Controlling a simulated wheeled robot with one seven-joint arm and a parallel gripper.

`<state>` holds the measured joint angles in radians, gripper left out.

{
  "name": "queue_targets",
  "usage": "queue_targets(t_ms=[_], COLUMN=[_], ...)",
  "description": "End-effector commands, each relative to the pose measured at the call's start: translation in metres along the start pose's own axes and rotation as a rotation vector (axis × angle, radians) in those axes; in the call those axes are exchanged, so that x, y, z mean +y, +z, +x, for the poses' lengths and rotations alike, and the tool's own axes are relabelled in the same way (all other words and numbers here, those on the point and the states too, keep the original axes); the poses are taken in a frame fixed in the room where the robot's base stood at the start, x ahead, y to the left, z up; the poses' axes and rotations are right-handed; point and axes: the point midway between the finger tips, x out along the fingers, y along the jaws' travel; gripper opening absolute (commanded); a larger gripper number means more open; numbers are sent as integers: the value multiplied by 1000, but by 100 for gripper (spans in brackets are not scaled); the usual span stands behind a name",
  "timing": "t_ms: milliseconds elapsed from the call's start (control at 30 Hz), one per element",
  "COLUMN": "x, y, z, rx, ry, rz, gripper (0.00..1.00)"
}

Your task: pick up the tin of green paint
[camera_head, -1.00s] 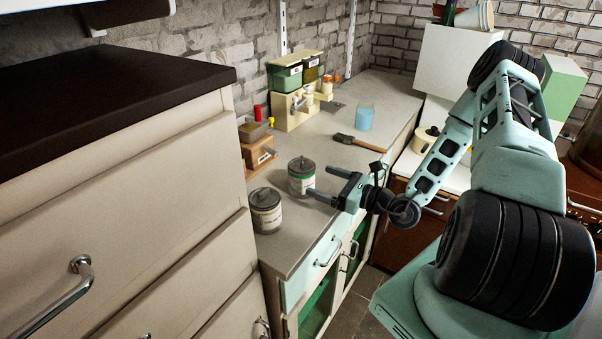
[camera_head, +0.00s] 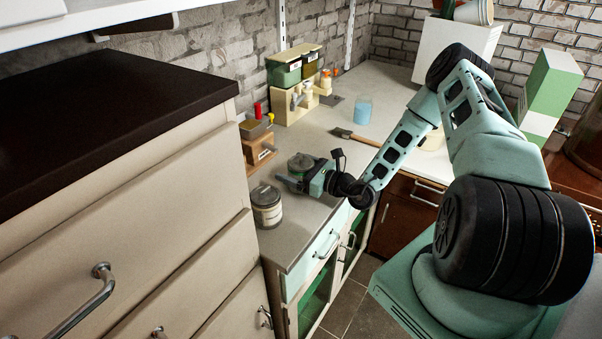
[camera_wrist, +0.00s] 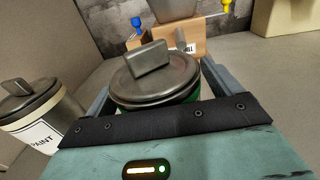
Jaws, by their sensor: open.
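The tin of green paint (camera_head: 300,163) stands upright on the grey counter, with a grey lid and a block-like knob. In the wrist view the lid (camera_wrist: 152,77) fills the middle, with a strip of green below its rim. My gripper (camera_head: 290,181) is at the tin, open, with one finger on each side of it in the wrist view. I cannot tell whether the fingers touch it. The tin's lower body is hidden by my gripper. A second tin (camera_head: 266,207), with a grey lid and a white label, stands to the left; it also shows in the wrist view (camera_wrist: 40,115).
A wooden box (camera_head: 258,150) stands behind the tins. A cream rack with green bins (camera_head: 293,75), a blue cup (camera_head: 362,110) and a brush (camera_head: 352,135) are farther back. A tall drawer cabinet (camera_head: 120,200) borders the counter on the left.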

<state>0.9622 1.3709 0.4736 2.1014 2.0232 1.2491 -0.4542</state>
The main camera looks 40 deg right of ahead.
Motion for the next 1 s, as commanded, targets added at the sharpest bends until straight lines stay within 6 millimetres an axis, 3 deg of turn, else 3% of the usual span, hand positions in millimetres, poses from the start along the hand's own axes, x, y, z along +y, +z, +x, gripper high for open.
queue_targets(t_ms=[33,233,667,1000], x=[0,0,-1,0], y=[0,0,8,58], z=[0,0,0,0], rx=[0,0,-3,-3], ry=[0,0,0,1], rz=[0,0,-1,-5], gripper=[87,32,30,30])
